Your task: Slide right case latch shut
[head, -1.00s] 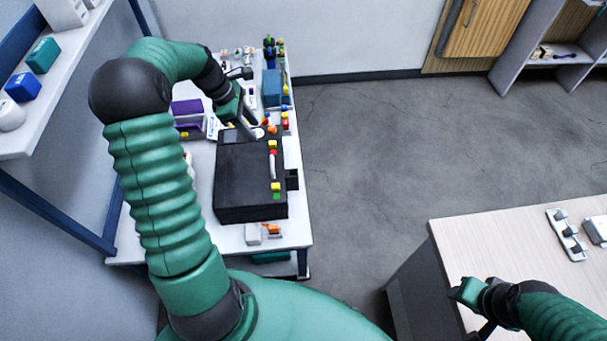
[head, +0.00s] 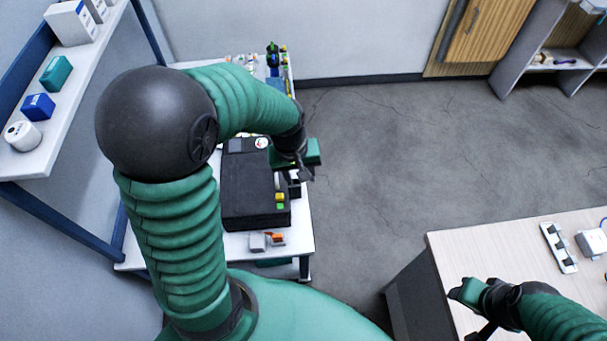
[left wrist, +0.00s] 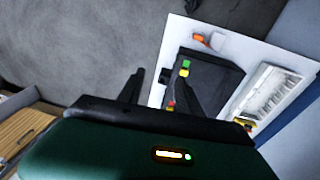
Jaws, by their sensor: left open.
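The black case (head: 248,192) lies closed on the white table in the head view. Small yellow and green pieces (head: 280,201) sit on its right edge near the front corner. They also show on the case edge in the left wrist view (left wrist: 185,68). My left gripper (head: 304,174) is over the case's right side, near the table edge, and covers part of that edge. In the left wrist view its two dark fingers (left wrist: 160,92) are apart with nothing between them. My right gripper (head: 462,290) is low over the wood-topped desk; its fingers are too small to read.
A grey and orange part (head: 267,241) lies on the white table (head: 300,240) in front of the case. Several coloured parts crowd its back. The desk (head: 450,250) stands at right, a shelf (head: 85,130) at left. Open floor lies between table and desk.

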